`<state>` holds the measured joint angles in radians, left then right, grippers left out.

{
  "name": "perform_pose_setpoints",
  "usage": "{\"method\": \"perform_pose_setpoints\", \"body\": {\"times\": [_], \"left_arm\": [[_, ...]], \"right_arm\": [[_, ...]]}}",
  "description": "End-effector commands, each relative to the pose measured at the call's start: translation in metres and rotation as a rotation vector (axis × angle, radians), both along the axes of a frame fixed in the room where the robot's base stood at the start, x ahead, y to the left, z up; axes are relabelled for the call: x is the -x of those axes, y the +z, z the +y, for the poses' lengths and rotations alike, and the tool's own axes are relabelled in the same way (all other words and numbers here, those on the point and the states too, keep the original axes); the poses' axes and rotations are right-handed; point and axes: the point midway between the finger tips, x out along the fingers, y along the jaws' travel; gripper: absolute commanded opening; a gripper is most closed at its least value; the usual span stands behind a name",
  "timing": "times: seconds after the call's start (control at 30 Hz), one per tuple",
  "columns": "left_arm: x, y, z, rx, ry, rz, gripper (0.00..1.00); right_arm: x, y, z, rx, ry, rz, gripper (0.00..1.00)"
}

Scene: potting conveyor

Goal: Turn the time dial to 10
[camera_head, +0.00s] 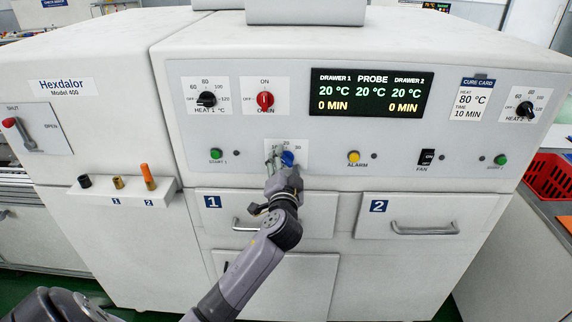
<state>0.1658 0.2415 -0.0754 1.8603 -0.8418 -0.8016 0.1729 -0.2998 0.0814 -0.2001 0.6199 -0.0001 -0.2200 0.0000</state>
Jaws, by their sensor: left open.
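My right gripper is not in view.
A black heat 1 dial (207,99) and red oven switch (265,100) are above. A green start button (216,154) is to the left, a yellow alarm button (354,156) to the right. The display (371,93) shows 0 MIN. Drawer 1's handle (246,224) sticks out below.

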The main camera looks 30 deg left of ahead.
Motion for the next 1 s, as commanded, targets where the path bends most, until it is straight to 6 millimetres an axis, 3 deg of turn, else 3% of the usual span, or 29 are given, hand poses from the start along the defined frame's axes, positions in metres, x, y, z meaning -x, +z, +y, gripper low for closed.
{"method": "perform_pose_setpoints", "body": {"times": [0.37, 0.8, 1.0], "left_arm": [[0.005, -0.001, -0.004, 0.001, -0.001, 0.002, 0.55], [0.078, -0.002, -0.047, 0.003, -0.001, 0.004, 0.55], [0.098, -0.001, -0.060, 0.001, 0.000, 0.002, 0.55]], "right_arm": [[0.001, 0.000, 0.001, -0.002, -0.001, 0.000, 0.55], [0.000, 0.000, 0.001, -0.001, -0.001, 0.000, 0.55], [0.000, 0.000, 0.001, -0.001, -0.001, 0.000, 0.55]]}}
